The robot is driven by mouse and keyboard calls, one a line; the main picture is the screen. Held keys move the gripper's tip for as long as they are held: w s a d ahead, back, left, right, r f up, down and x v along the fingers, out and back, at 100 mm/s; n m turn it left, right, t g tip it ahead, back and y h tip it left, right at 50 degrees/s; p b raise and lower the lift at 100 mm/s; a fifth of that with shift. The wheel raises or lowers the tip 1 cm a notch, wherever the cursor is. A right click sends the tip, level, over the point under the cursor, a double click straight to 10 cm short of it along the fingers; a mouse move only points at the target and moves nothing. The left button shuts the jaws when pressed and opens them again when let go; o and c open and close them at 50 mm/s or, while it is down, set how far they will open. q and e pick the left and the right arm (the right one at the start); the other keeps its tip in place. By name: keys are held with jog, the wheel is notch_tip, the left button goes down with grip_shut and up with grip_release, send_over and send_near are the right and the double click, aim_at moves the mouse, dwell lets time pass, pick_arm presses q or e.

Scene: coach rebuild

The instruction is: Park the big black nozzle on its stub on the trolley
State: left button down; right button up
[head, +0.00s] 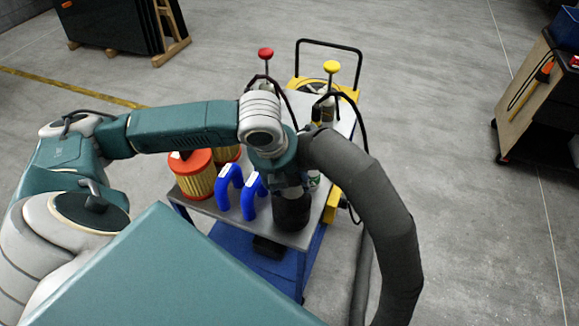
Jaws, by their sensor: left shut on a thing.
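My left arm reaches over the trolley (294,240) from the left. My left gripper (290,190) points down near the trolley's front right corner and is shut on the big black nozzle (292,212). The nozzle's dark round lower part shows below the gripper, over the grey top. I cannot tell whether it touches the top. A thick dark grey hose (385,205) arches from behind the gripper to the right and down. I cannot make out the stub; the nozzle, gripper or hose may hide it. My right gripper is not in view.
Two blue curved pipes (228,187) and orange-rimmed filters (195,178) stand left of the nozzle. Red (265,54) and yellow (331,67) knobs rise behind, with thin black cables. A blue lower shelf (250,250) lies below. Grey floor is open to the right, before a wooden-sided cabinet (530,85).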

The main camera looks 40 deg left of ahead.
aim_at(284, 202)
pick_arm(q)
jog(key=shift+f+b, duration=0.4)
jog(key=shift+f, duration=0.6)
jog(key=shift+s+f, duration=0.1)
dwell(0.4)
jog(key=c, duration=0.6)
grip_release()
jog(key=shift+f, duration=0.1)
jog(key=o, duration=0.4)
jog(key=shift+s+r+p, duration=0.1)
jog(key=shift+r+p, duration=0.55)
jog(key=p+v, duration=0.6)
jog(key=p, duration=0.1)
jog(key=shift+s+r+p, duration=0.25)
jog(key=shift+r+p, duration=0.05)
